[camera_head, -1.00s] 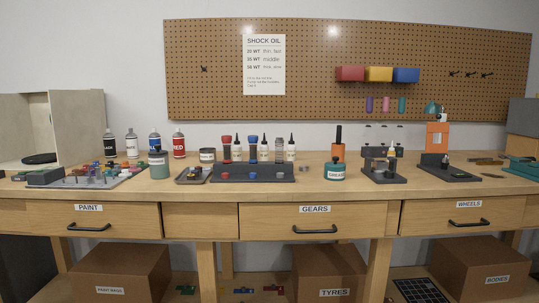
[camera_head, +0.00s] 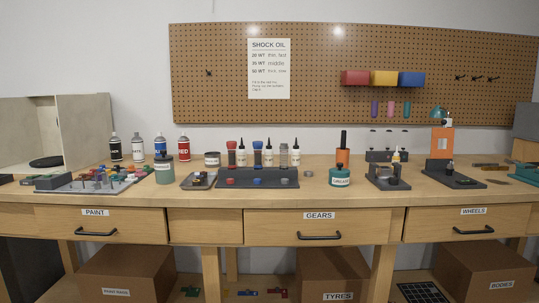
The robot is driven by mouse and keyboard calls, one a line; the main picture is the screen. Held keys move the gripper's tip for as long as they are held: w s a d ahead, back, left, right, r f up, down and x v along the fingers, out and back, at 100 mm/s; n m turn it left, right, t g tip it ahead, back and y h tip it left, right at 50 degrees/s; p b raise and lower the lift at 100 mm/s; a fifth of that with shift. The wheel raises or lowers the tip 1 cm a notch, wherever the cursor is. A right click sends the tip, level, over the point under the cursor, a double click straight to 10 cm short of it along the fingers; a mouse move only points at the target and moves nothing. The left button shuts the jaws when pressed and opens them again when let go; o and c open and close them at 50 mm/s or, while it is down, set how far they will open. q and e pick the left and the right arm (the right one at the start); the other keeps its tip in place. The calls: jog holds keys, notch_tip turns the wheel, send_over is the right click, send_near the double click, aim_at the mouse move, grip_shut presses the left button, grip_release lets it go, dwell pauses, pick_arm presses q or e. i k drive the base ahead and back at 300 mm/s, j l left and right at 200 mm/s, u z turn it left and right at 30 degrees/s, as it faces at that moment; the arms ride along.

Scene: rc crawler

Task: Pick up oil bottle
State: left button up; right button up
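Three small white oil bottles with black pointed tips stand upright in a row at the middle of the workbench: a left one (camera_head: 241,157), a middle one (camera_head: 268,157) and a right one (camera_head: 295,157). Their lower parts are hidden behind a dark rack (camera_head: 257,179). Their labels are too small to read. Shock bodies with a red top (camera_head: 231,147), a blue top (camera_head: 257,147) and a grey top (camera_head: 283,156) stand between them. Neither of my grippers is in view.
A grease jar (camera_head: 340,177) and an orange-handled tool (camera_head: 342,157) stand right of the rack. Spray cans (camera_head: 183,148) stand behind. The bench front edge (camera_head: 270,200) is mostly clear.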

aim_at(268, 152)
jog(key=i+l+z, duration=0.1)
jog(key=i+l, duration=0.2)
jog(key=i, duration=0.15)
jog(key=i+l+z, duration=0.1)
jog(key=i+l, duration=0.15)
jog(key=i, duration=0.2)
